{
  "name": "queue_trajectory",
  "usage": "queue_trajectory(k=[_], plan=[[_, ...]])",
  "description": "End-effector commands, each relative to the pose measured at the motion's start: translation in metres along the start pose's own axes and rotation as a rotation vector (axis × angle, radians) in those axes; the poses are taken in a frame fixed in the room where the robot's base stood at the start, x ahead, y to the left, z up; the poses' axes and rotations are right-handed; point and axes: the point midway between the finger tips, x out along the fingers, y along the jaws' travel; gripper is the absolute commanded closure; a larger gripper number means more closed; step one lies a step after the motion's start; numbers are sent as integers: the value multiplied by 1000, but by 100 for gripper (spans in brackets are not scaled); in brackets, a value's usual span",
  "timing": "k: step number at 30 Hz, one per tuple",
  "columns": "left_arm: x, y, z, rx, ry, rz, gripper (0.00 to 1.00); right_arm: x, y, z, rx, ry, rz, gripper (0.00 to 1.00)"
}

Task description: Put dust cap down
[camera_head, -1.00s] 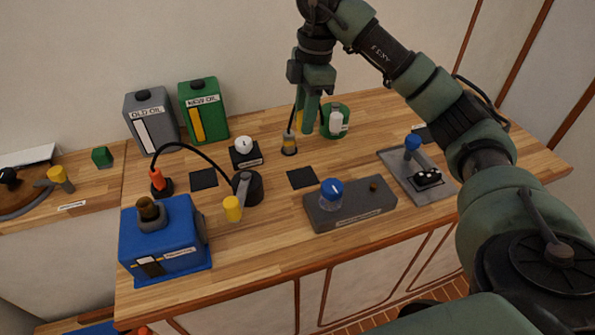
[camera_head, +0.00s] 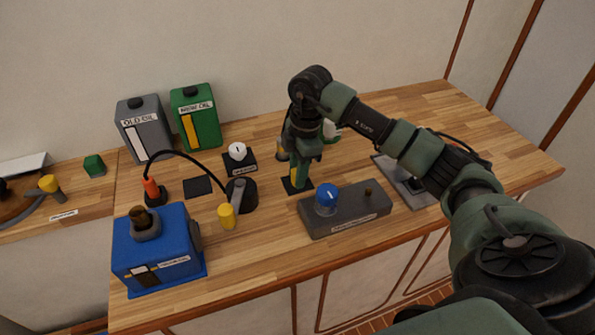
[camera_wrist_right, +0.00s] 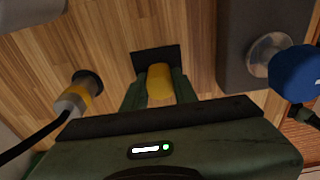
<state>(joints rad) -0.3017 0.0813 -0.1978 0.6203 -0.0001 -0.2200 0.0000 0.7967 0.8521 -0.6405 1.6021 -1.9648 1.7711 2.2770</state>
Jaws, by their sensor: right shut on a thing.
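My right gripper (camera_head: 297,179) points down and is shut on the yellow dust cap (camera_wrist_right: 159,82), which shows between its fingers in the right wrist view. The cap is over a black square pad (camera_wrist_right: 151,56), whose edge also shows under the gripper in the head view (camera_head: 288,187). I cannot tell whether the cap touches the pad. My left gripper is not in view.
A grey block with a blue knob (camera_head: 328,194) stands right beside the gripper. A cable connector (camera_wrist_right: 75,101) stands to its left in the wrist view. A black base with a yellow-ended handle (camera_head: 227,214) and a blue machine (camera_head: 160,250) stand farther left.

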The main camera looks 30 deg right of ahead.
Motion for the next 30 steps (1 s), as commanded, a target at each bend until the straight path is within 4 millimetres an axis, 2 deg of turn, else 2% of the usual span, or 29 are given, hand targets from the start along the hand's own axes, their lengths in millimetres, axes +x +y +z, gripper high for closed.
queue_trajectory(k=[8,9,11,19,23,26,30], plan=[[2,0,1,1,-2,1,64,3,0,0,0,0,0,100],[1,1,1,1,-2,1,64,3,0,0,0,0,1,64],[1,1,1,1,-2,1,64,2,0,0,0,0,1,50],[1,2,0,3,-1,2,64,2,0,0,0,0,1,50],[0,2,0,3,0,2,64,-4,1,0,0,1,3,50],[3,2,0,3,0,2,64,-18,2,0,0,1,6,50],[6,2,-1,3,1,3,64,-47,2,-1,0,2,8,50]])
